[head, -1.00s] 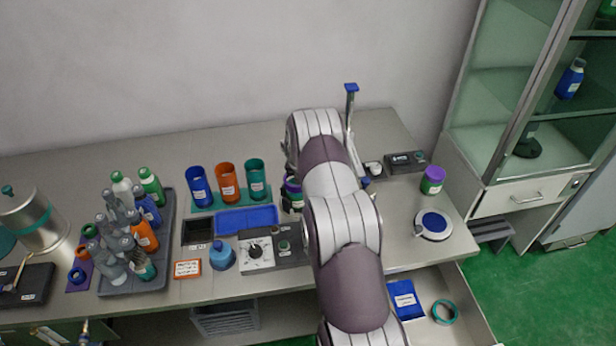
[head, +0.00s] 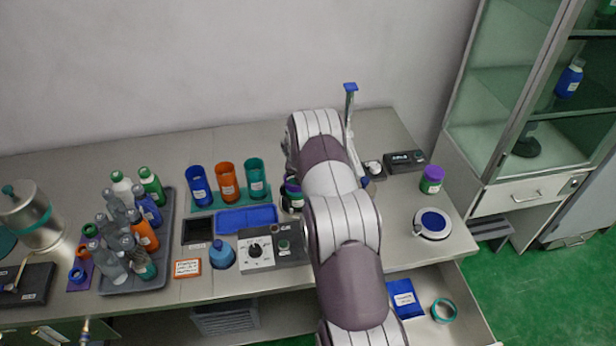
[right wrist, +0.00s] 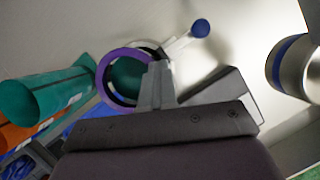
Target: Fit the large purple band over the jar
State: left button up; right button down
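The jar (head: 291,200) stands on the bench just left of my right arm, which hides part of it. The large purple band (right wrist: 103,73) shows in the right wrist view as a ring encircling the jar's dark green top (right wrist: 126,77). In the head view, purple (head: 293,188) shows near the jar's top; how far down the band sits is unclear. My right gripper (right wrist: 157,75) has its fingers close together at the band's right edge and appears shut on it. The arm hides this gripper in the head view. My left gripper is not in view.
Blue, orange and teal cups (head: 228,183) stand left of the jar. A knob box (head: 257,252) and blue tray (head: 245,217) lie in front. A purple-topped container (head: 432,180) and white round device (head: 433,224) stand right. An open drawer (head: 466,310) juts out at front right.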

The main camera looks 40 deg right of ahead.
jog(key=shift+f+b, duration=0.3)
jog(key=shift+f, duration=0.3)
jog(key=c, duration=0.9)
grip_release()
jog(key=shift+s, duration=0.1)
jog(key=shift+r, duration=0.1)
notch_tip(320, 180, up, 11)
jog(key=p, duration=1)
